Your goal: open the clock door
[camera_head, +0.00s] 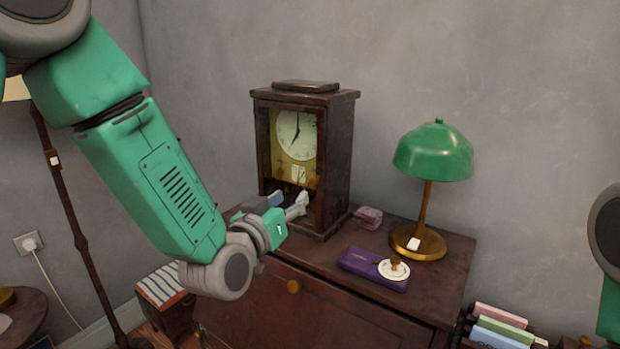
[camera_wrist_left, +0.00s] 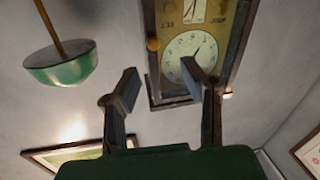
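A dark wooden clock (camera_head: 339,150) stands upright on the cabinet, with a pale round dial and a gold front panel. Its front also shows upside down in the left wrist view (camera_wrist_left: 190,45), with a small round knob (camera_wrist_left: 152,44) at the frame's edge on the lamp side. I see no gap at the door, which looks closed. My left gripper (camera_head: 300,206) is at the lower front of the clock. In the left wrist view its two fingers (camera_wrist_left: 160,88) are spread, with nothing between them; one overlaps the dial in the picture. Contact cannot be told. My right gripper is out of view.
A green lamp (camera_head: 433,152) stands right of the clock. A purple box (camera_head: 370,268), a small round white item (camera_head: 393,269) and a pinkish box (camera_head: 368,217) lie on the cabinet top (camera_head: 440,285). A grey wall is close behind.

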